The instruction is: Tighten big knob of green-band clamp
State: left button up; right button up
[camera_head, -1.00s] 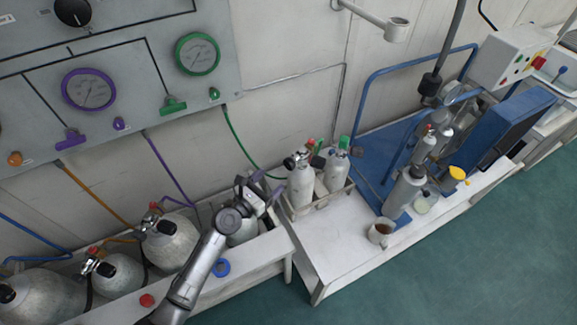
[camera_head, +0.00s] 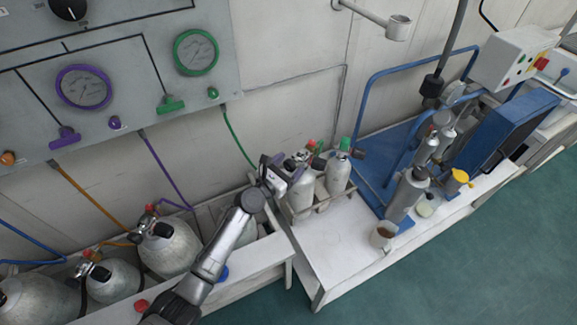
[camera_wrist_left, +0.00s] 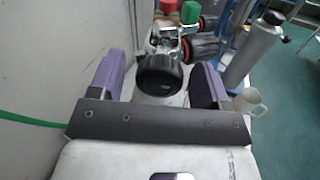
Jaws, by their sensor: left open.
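A big black knob (camera_wrist_left: 160,75) faces the left wrist camera, at the top of a grey cylinder in the rack; I take it as the clamp's big knob. My left gripper (camera_head: 277,172) is open at this cylinder (camera_head: 300,192). In the left wrist view its purple fingers (camera_wrist_left: 160,66) stand on both sides of the knob, with gaps visible. A green hose (camera_head: 235,138) runs down from the panel towards the gripper. The gripper hides the knob in the head view, and I cannot make out a green band on the clamp. My right gripper is not in view.
A second cylinder (camera_head: 338,172) with a green top stands right beside the first in the rack (camera_head: 318,208). A mug (camera_head: 383,236) and a grey bottle (camera_head: 407,195) stand further right on the white bench (camera_head: 335,257). The wall is close behind.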

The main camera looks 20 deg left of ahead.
pick_arm(q)
jog(key=shift+c, duration=0.5)
jog(key=c, duration=0.8)
